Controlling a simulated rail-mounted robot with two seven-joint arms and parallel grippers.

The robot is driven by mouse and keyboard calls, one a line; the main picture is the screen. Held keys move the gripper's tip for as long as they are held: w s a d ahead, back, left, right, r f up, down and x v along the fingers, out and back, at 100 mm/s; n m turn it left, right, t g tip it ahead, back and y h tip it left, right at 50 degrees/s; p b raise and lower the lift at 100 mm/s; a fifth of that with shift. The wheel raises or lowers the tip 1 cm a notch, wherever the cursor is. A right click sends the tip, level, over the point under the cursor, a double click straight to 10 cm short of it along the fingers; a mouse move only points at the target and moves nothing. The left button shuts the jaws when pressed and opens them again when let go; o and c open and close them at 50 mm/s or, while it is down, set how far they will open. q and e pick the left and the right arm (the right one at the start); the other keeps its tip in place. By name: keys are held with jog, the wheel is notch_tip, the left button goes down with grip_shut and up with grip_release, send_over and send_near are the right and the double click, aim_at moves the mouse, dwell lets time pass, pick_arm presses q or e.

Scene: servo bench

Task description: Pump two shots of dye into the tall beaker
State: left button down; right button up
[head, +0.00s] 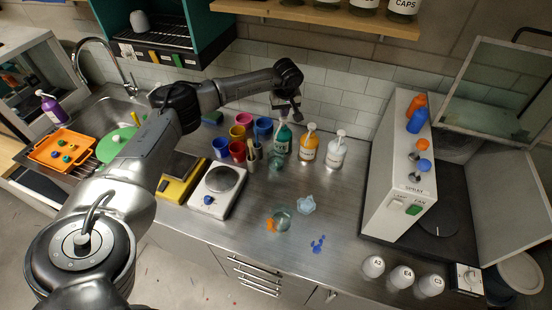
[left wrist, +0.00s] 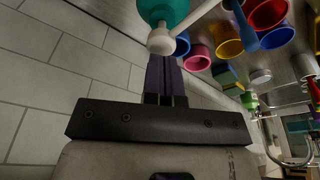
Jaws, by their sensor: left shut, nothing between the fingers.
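My left gripper (head: 288,112) is shut and empty at the pump top of the green pump bottle (head: 283,140) by the back wall. In the left wrist view, the closed fingers (left wrist: 166,72) reach the pale pump head (left wrist: 161,42) of the teal-green bottle (left wrist: 163,10). I cannot tell whether they touch it. An orange pump bottle (head: 308,146) and a white pump bottle (head: 336,153) stand to its right. A small clear beaker (head: 276,162) stands right in front of the green bottle. Another clear glass vessel (head: 283,218) stands nearer the front. My right gripper is not in view.
Coloured cups (head: 237,150) and a tool holder (head: 254,153) stand left of the bottles. A white scale (head: 217,190) is in front of them. A light-blue dish (head: 306,204) and a blue spill (head: 318,244) lie at the front. A spray cabinet (head: 398,160) stands right.

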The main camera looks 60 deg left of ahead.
pick_arm(q)
jog(key=shift+f+b, duration=0.55)
jog(key=shift+f, duration=0.85)
jog(key=shift+r, duration=0.2)
jog(key=shift+r+p, duration=0.95)
jog(key=shift+p, duration=0.15)
jog(key=shift+r+p, duration=0.55)
jog(key=shift+r, duration=0.1)
jog(key=shift+r, duration=0.1)
